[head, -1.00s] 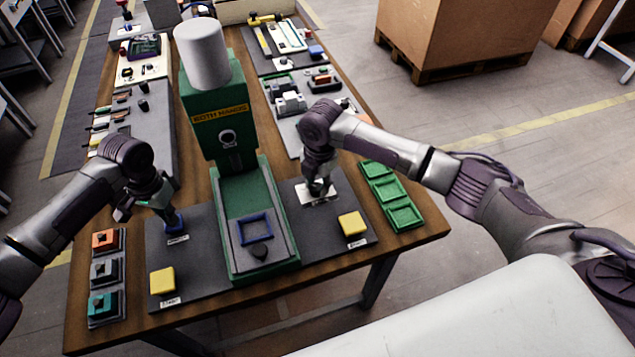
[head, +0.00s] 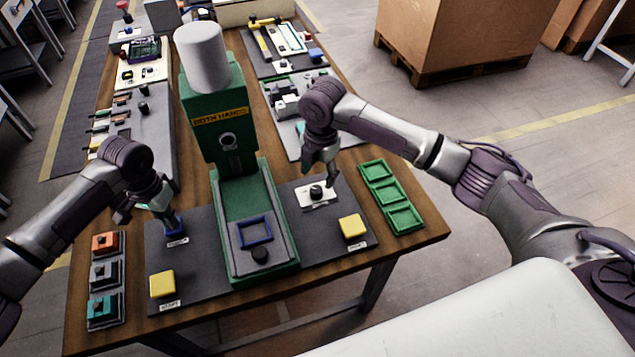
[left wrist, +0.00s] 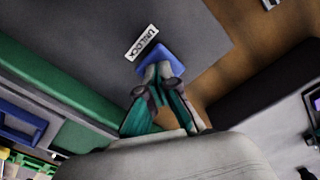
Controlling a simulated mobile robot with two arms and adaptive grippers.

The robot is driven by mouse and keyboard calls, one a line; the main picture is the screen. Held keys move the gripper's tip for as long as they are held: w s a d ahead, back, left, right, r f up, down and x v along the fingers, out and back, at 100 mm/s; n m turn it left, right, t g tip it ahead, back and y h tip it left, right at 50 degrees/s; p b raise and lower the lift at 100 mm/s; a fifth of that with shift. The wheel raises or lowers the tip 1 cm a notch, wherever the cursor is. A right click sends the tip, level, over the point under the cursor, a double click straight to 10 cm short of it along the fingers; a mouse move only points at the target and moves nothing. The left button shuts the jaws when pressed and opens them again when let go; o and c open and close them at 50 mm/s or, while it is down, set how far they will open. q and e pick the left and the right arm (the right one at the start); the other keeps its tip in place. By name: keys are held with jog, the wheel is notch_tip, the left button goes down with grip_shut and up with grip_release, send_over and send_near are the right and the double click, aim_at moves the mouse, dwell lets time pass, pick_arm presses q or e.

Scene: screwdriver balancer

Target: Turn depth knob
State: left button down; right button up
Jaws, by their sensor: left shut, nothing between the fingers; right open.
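A black knob (head: 316,191) on a white plate sits on the dark panel to the right of the green press (head: 238,130). My right gripper (head: 322,174) is open and empty, just behind and above the knob, apart from it as far as I can tell. My left gripper (head: 171,217) is shut with nothing held, its tips at a blue button (head: 176,227). In the left wrist view its fingertips (left wrist: 160,72) cover part of the blue button (left wrist: 172,58), next to a label reading UNLOCK (left wrist: 142,43). I cannot tell how far the button is pressed.
Yellow buttons stand at the front left (head: 162,284) and front right (head: 352,226). A blue frame (head: 255,230) lies on the press bed. Green trays (head: 391,193) line the right edge, and coloured blocks in holders (head: 104,272) the left. Component boards fill the table behind.

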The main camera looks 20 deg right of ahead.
pick_arm(q)
jog(key=shift+f, duration=0.1)
pick_arm(e)
notch_tip(320, 180, up, 6)
jog(key=shift+s+r, duration=0.15)
jog(key=shift+s, duration=0.05)
jog(key=shift+d+r, duration=0.1)
pick_arm(q)
notch_tip(320, 180, up, 7)
jog(key=p, duration=0.8)
pick_arm(e)
notch_tip(320, 180, up, 8)
send_over(319, 190)
